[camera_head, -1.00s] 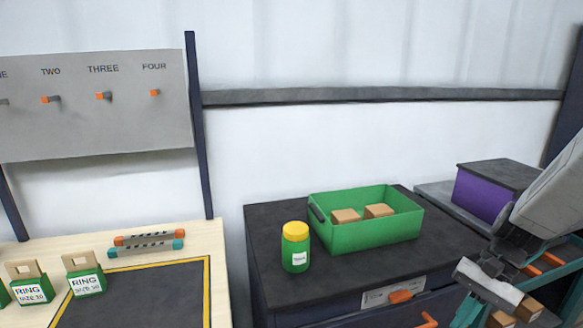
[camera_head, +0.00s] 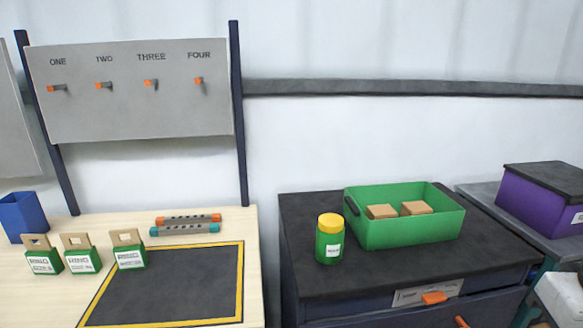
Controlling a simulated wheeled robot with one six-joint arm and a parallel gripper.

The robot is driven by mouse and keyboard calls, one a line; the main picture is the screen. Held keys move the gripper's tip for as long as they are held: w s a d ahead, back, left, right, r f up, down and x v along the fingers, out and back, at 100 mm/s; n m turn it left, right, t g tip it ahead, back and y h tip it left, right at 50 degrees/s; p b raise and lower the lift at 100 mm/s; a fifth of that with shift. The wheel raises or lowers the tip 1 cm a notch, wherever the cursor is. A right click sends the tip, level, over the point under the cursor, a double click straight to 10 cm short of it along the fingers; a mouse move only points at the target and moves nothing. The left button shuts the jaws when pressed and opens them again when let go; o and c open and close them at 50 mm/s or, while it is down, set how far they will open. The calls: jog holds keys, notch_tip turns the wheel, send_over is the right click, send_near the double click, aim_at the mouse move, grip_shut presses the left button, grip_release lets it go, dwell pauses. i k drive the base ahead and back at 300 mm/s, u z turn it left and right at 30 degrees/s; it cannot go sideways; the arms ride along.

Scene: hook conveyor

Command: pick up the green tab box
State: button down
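Three green boxes with tan tabs that have a hole stand in a row on the pale table at the left: a left one (camera_head: 45,262), a middle one (camera_head: 82,261) and a right one (camera_head: 130,256). Each has a white label too small to read surely. The right one stands near the corner of the dark mat. My gripper (camera_head: 533,302) shows only in part at the lower right edge, far from the boxes. Its fingertips are cut off, so its opening is hidden.
A yellow-edged dark mat (camera_head: 170,285) and two bars (camera_head: 187,223) lie on the table. A blue bin (camera_head: 22,217) stands left. A peg board (camera_head: 130,115) hangs behind. On the dark cabinet (camera_head: 400,277) are a yellow-lidded jar (camera_head: 329,240) and a green crate (camera_head: 405,228). A purple box (camera_head: 540,205) stands right.

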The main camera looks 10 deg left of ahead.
aim_at(45, 259)
jog(key=u, duration=1.75)
